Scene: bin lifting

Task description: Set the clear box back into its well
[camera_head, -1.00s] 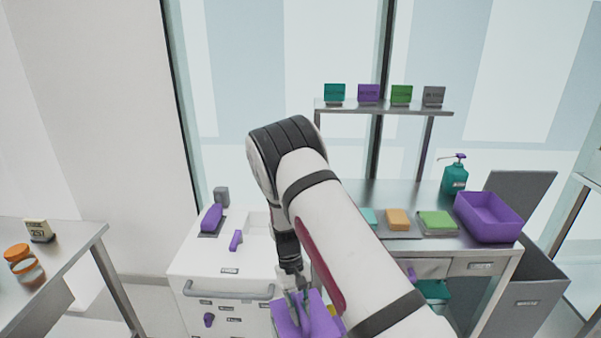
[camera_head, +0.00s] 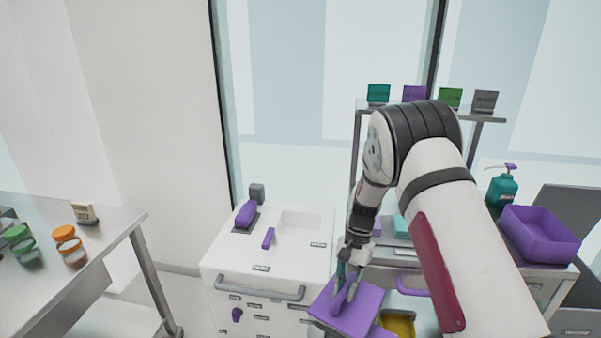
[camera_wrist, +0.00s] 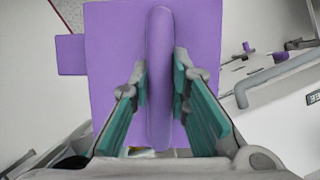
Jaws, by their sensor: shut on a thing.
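My gripper (camera_head: 348,275) is shut on the upright purple handle (camera_head: 343,294) of a flat purple top (camera_head: 364,305). In the wrist view the teal finger pads of my gripper (camera_wrist: 160,85) lie on both sides of the handle (camera_wrist: 160,30), and the purple top (camera_wrist: 112,45) spreads around it. No clear walls can be made out; what is under the purple top is hidden. The white cart (camera_head: 225,255) has a rectangular well (camera_head: 302,221) in its top that looks empty. The purple top is in front of the cart, to its right in the picture.
A purple bottle-like item (camera_head: 246,214) and a small purple handle (camera_head: 268,238) are on the cart top. A grey rail (camera_head: 260,292) crosses its front. A yellow bin (camera_head: 398,323) shows below right. A steel table with jars (camera_head: 68,240) stands left, a purple tub (camera_head: 540,236) right.

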